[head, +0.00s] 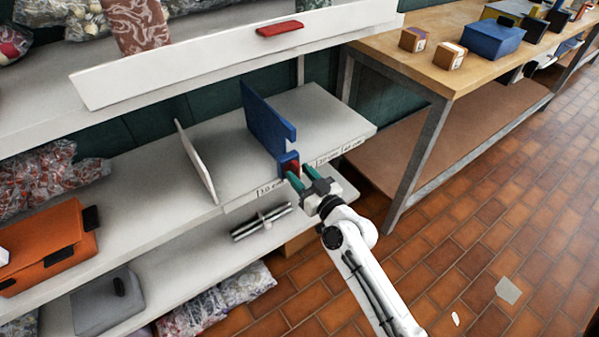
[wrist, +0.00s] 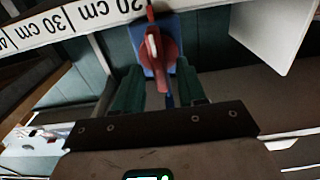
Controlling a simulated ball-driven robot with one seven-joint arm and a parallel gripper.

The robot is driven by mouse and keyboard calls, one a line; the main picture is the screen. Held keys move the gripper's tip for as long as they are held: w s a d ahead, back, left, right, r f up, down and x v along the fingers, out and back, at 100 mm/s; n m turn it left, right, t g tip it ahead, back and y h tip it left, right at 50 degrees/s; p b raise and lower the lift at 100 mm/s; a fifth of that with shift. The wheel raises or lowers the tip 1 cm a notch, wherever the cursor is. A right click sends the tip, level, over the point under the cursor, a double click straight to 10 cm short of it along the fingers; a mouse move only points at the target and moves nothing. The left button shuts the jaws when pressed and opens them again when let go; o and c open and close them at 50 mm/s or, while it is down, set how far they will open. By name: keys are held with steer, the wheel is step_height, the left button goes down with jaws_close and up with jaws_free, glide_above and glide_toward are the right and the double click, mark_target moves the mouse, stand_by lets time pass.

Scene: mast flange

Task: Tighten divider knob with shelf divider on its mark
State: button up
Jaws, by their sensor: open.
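The blue shelf divider (head: 266,122) stands upright on the middle shelf, its clamp at the shelf's front edge. Its red knob (head: 292,168) faces out toward my gripper (head: 300,177). In the wrist view the red knob (wrist: 160,48) lies between and just beyond the green fingertips of my gripper (wrist: 158,72), with the blue clamp (wrist: 143,60) behind it. My gripper is open, and I cannot tell whether either finger touches the knob. The shelf-edge scale (wrist: 70,20) shows 20 cm and 30 cm, with the clamp beside the 20 cm label. The exact mark line is hard to see.
A white divider (head: 197,160) stands to the left on the same shelf. A silver cylindrical object (head: 262,221) lies on the shelf below. An orange box (head: 45,247) is at far left. A wooden workbench (head: 430,55) stands right; the tiled floor is mostly open.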

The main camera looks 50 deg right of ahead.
steer(key=shift+w+d, duration=0.1)
steer(key=shift+w, duration=0.35)
jaws_close()
